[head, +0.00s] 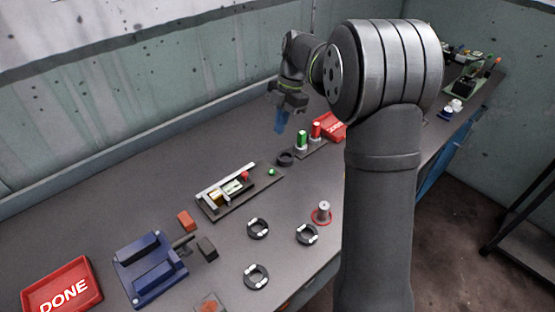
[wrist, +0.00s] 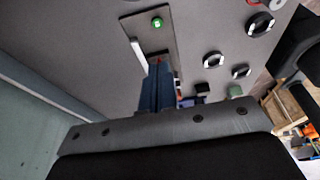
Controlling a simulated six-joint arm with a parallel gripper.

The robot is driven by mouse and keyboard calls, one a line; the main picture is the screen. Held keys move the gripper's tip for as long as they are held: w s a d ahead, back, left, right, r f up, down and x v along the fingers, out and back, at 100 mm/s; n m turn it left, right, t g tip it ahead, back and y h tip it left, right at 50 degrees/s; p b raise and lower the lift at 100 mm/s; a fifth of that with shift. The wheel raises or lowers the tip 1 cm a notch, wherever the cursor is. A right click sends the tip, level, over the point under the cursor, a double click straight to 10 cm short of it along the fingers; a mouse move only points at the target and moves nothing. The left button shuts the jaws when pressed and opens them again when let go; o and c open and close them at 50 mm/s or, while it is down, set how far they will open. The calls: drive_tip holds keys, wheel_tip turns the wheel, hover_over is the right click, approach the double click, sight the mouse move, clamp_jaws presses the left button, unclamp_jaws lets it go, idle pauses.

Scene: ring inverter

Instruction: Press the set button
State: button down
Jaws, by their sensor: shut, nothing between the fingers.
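A dark plate (head: 213,207) lies mid-table and carries a small device with a white bar (head: 225,178). A green button (head: 271,171) sits at its right end and a red knob (head: 245,176) near the device. No label shows which is the set button. My gripper (head: 281,129), with blue fingers, is shut and empty, above the table behind the plate. In the wrist view the green button (wrist: 157,22) is clear of the fingertips (wrist: 159,61). The fingers hide part of the plate and device there.
Several black rings with white marks, one of them (head: 258,228), lie in front of the plate. Green (head: 302,141) and red (head: 315,130) cylinders stand to the right. A blue fixture (head: 150,270) and red DONE tray (head: 62,287) are front left.

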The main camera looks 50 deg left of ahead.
idle(0.3)
approach(273, 172)
drive_tip(key=x, duration=0.5)
drive_tip(key=shift+s+a, duration=0.2)
drive_tip(key=shift+s, duration=0.25)
drive_tip(key=shift+f, duration=0.7)
drive_tip(key=shift+f, duration=0.1)
drive_tip(key=shift+f, duration=0.4)
drive_tip(key=shift+d+f, duration=0.15)
drive_tip(key=shift+f, duration=0.5)
drive_tip(key=s+v, duration=0.1)
drive_tip(key=v, duration=1.4)
drive_tip(key=shift+s+a+r, duration=0.15)
drive_tip(key=shift+a+r, duration=0.15)
drive_tip(key=shift+r, duration=0.05)
